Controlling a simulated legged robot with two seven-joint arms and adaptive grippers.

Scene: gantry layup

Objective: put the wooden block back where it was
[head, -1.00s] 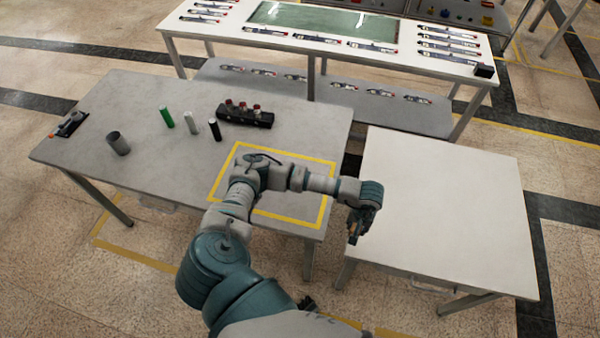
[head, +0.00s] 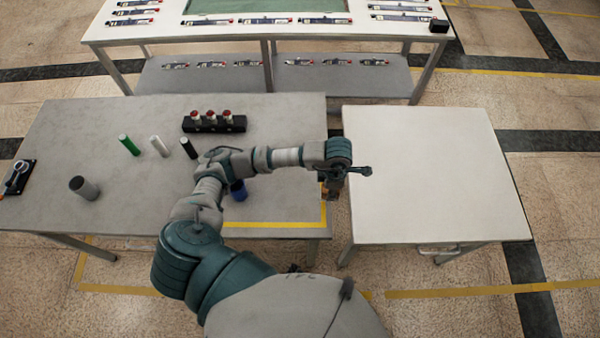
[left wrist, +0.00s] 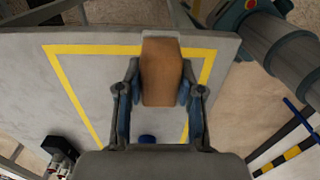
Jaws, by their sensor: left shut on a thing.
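The wooden block (left wrist: 162,72) is a brown, upright-looking piece between the fingers of my left gripper (left wrist: 162,98) in the left wrist view. The gripper is shut on it. In the head view my left gripper (head: 334,185) hangs at the gap between the grey table (head: 70,135) and the white table (head: 430,170). A yellow outline (head: 324,213) is marked on the grey table; my arm covers much of it. In the left wrist view the block overlaps one side of this outline (left wrist: 110,50). Its height above the table is unclear. My right gripper is not in view.
A blue object (head: 238,191) stands inside the outline beside my arm. Green (head: 129,145), white (head: 159,146) and black (head: 188,148) cylinders, a grey cup (head: 84,188) and a black holder with red-topped parts (head: 214,123) stand on the grey table. The white table is bare.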

